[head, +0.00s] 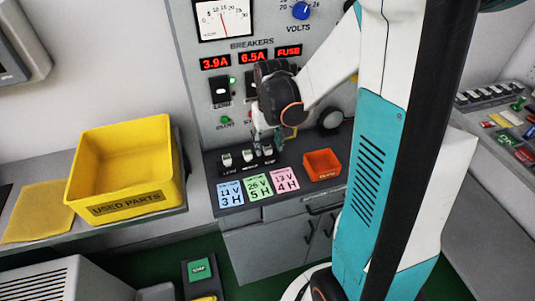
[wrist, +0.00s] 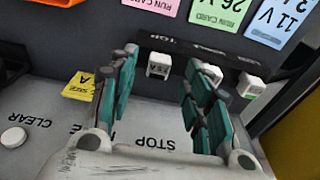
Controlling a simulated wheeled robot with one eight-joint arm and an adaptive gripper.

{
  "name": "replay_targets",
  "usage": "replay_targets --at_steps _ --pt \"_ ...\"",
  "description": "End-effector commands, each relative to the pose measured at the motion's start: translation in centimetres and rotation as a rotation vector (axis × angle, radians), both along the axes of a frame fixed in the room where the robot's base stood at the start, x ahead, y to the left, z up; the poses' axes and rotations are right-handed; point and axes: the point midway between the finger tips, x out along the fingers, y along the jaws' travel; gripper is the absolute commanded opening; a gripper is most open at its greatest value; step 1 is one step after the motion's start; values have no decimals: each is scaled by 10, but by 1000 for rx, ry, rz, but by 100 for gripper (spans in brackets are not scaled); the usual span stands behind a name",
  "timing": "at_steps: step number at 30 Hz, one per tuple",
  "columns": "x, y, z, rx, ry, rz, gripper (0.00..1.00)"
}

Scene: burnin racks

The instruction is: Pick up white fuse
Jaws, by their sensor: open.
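My gripper (head: 266,138) reaches down at the front of the breaker panel, just above a row of small white blocks on the dark ledge. In the wrist view my gripper (wrist: 165,68) is open, with teal-padded fingers and nothing held. A white switch-like block (wrist: 158,66) shows between the fingers, apart from them; another is partly hidden behind the right finger. A white bar-shaped piece (head: 510,117), possibly the white fuse, lies among coloured pieces on the far right bench. I cannot tell for certain which white piece is the fuse.
A yellow used-parts bin (head: 125,165) stands left on the bench. Run cards (head: 257,187) and an orange tray (head: 322,164) sit on the ledge. A panel (head: 250,75) rises behind my gripper. A yellow tag (wrist: 79,88) shows beside the left finger.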

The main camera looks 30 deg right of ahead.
Motion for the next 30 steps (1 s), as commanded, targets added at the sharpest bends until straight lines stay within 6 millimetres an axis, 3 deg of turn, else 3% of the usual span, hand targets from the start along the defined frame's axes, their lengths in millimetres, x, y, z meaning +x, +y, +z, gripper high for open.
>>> replay_targets --at_steps 1,5,12,13,18,30 --pt "2 -2 -12 0 0 -1 45" --pt "4 -3 -28 0 0 0 45" --pt "4 -3 -29 0 0 0 45" --pt "4 -3 -29 0 0 0 43" --pt "4 -3 -29 0 0 0 6" --pt "4 -3 -27 0 0 0 6"
